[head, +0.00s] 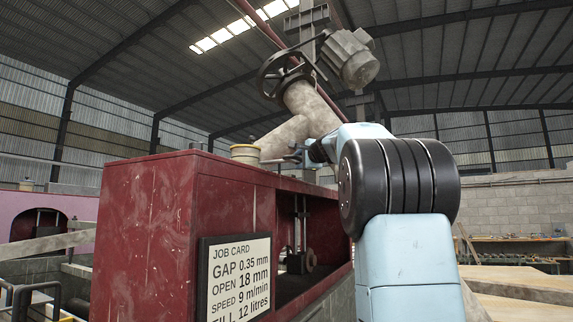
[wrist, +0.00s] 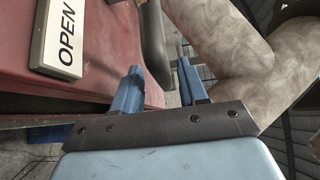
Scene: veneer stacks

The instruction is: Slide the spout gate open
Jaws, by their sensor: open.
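The grey, stained spout pipe (head: 305,115) forks above the red cabinet in the head view; it also fills the right of the wrist view (wrist: 225,45). A dark grey rounded bar (wrist: 153,45), perhaps the gate's handle, lies just beyond my fingertips. My gripper (wrist: 160,63) is open, with its two blue fingers apart and nothing visibly held. In the head view my gripper (head: 298,156) is small, beside the pipe's lower branch above the cabinet top. The gate plate itself cannot be made out. A white OPEN sign (wrist: 62,38) lies on the red surface.
The red cabinet (head: 145,215) stands left of my arm, with an open bay and a job card (head: 238,278) on its side. A dark handwheel (head: 285,75) and a grey motor (head: 350,60) sit above the pipe. Boards (head: 520,285) lie at right.

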